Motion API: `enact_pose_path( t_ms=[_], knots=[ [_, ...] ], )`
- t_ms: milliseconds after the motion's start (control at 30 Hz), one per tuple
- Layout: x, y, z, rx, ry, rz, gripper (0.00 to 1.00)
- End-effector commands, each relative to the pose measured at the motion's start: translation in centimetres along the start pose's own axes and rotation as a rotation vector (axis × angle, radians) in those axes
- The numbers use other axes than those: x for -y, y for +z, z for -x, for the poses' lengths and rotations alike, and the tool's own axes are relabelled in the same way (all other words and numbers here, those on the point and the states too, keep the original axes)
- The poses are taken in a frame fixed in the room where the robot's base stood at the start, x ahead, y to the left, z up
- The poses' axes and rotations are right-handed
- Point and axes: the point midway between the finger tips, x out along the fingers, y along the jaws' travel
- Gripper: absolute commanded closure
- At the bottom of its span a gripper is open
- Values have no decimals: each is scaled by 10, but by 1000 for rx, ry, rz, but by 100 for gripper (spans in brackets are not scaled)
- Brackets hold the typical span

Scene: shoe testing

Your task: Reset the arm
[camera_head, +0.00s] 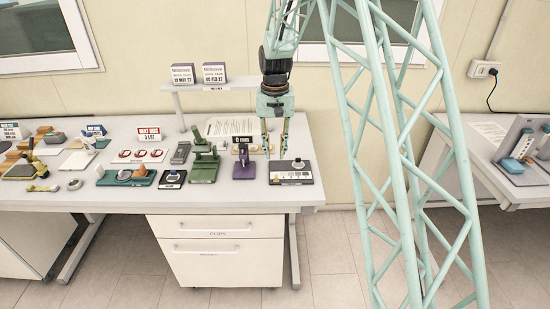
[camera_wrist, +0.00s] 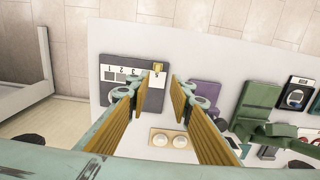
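My gripper (camera_head: 276,151) hangs pointing down over the right end of the white table (camera_head: 130,196) in the head view. Its two fingers are apart with nothing between them. In the wrist view, my gripper (camera_wrist: 157,86) also shows an open gap between its ridged yellow finger pads. A dark board with a white numbered panel (camera_head: 288,176) lies in front of the gripper; it also shows beyond the fingertips in the wrist view (camera_wrist: 122,75). A small yellowish piece (camera_wrist: 158,67) is on the board.
A tan plate with two round pale discs (camera_wrist: 168,140) lies below the fingers. A purple device (camera_head: 243,168) and a green device (camera_head: 204,162) stand to the left. A raised shelf (camera_head: 208,87) carries two date signs. A teal lattice column stands right of the arm.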

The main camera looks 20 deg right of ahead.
Motion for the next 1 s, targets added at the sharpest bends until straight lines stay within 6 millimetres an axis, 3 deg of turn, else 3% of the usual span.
enact_pose_path(
  t_ms=[733,1000],
  knots=[
    [0,0,8,-1,0,0,80],
    [0,11,27,-13,-3,10,80]
  ],
)
